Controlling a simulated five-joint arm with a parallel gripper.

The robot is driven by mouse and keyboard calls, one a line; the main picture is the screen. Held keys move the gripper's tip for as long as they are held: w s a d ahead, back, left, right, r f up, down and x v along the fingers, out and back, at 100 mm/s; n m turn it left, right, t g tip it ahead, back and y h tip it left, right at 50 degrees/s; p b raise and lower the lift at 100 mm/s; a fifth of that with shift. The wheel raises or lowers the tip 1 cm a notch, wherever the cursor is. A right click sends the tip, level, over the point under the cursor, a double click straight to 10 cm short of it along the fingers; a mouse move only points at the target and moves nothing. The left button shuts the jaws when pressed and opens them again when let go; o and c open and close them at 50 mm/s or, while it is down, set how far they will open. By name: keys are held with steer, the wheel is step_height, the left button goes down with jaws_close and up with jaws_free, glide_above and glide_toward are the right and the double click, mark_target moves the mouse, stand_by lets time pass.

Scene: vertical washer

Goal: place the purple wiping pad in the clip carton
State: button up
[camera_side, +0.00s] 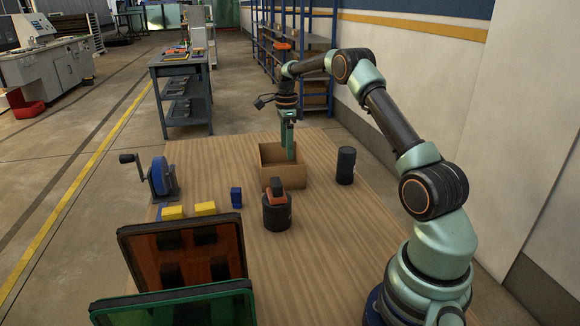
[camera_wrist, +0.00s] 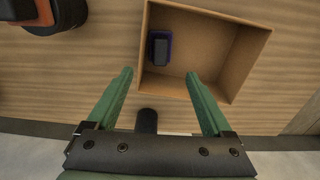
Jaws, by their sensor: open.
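The clip carton (camera_side: 285,183) is an open brown box on the wooden table, below my gripper (camera_side: 290,153). In the wrist view the carton (camera_wrist: 232,66) is seen from above. A dark pad with a purple-blue base, the wiping pad (camera_wrist: 160,48), lies inside it, close to the wall at the left. The carton's walls hide the pad in the side view. My gripper (camera_wrist: 159,73) is open, its two green fingers apart with nothing between them. The fingers are over the carton, and the pad lies beyond their tips in the wrist view.
A black cylinder (camera_side: 346,166) stands right of the carton. Another dark cylinder (camera_side: 277,213) with an orange-red piece on top stands in front. A blue crank device (camera_side: 160,178), yellow blocks (camera_side: 205,208) and a small blue block (camera_side: 236,197) are left. Tinted panels (camera_side: 185,250) stand at the front.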

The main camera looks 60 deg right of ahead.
steer(key=s+a+r+n+t, duration=0.1)
steer(key=s+a+r+n, duration=0.1)
steer(key=a+r+n, duration=0.5)
steer(key=s+a+r+n+t, duration=0.1)
steer(key=s+a+r+n, duration=0.1)
steer(key=a+r+n, duration=0.5)
steer(key=s+a+n+t, duration=0.3)
steer(key=s+a+n, duration=1)
steer(key=a, duration=0.3)
steer(key=shift+s+a+f+t, duration=0.3)
steer(key=shift+s+f, duration=0.1)
steer(key=shift+s, duration=0.1)
